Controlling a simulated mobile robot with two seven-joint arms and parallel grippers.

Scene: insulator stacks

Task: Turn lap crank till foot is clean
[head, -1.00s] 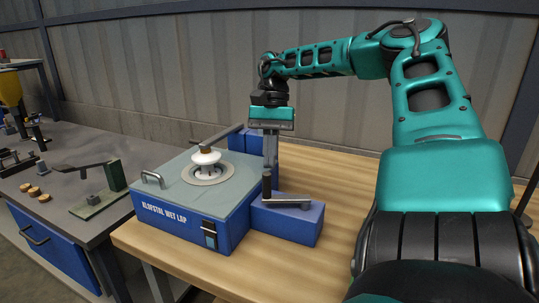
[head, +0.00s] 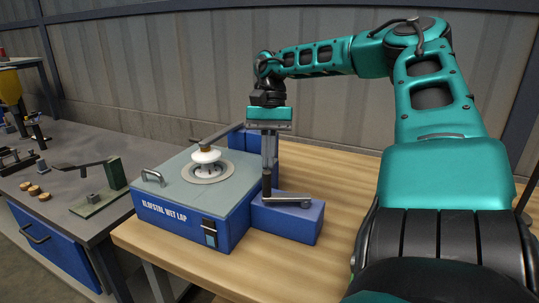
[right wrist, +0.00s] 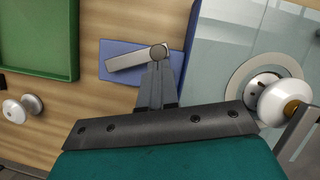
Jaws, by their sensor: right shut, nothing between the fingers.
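The blue wet lap (head: 190,220) stands on the wooden bench. A white insulator with a brown top (head: 205,156) sits upright in the ring on its grey top; its foot is mostly hidden. It also shows at the right of the right wrist view (right wrist: 284,102). The grey lap crank (head: 285,199) lies over a blue box on the lap's right side, its upright handle at the left end. My right gripper (head: 268,172) points down, shut and empty, its tips close to the top of that handle. Contact cannot be told. My left gripper is not in view.
A lap arm (head: 215,135) reaches behind the insulator. A green tray (right wrist: 75,40) and another white knob-like piece (right wrist: 22,107) lie on the bench in the right wrist view. A grey side table (head: 60,160) with brown discs and a green stand is at left.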

